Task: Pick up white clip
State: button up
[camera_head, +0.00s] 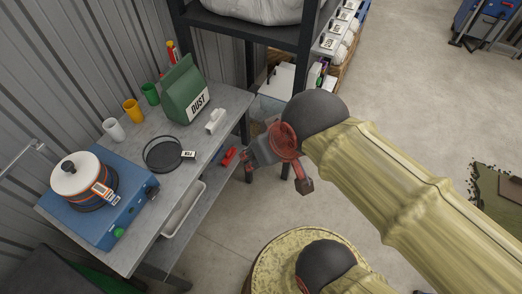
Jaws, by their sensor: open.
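A white clip (215,120) lies on the grey workbench (192,160), near its right back part, in front of a green bag marked DUST. My gripper (276,181) is to the right of the bench's right edge, apart from the clip. Its two fingers are spread open, with nothing seen between them. My arm's yellow sleeve runs from the gripper toward the lower right. The clip is in plain view.
The green DUST bag (183,92), a black round pan (163,154), several cups and a blue device (95,205) share the bench. A black shelf (245,28) stands behind. Open floor lies right.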

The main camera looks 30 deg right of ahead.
aim_at(217, 116)
jog(key=l+u, duration=1.05)
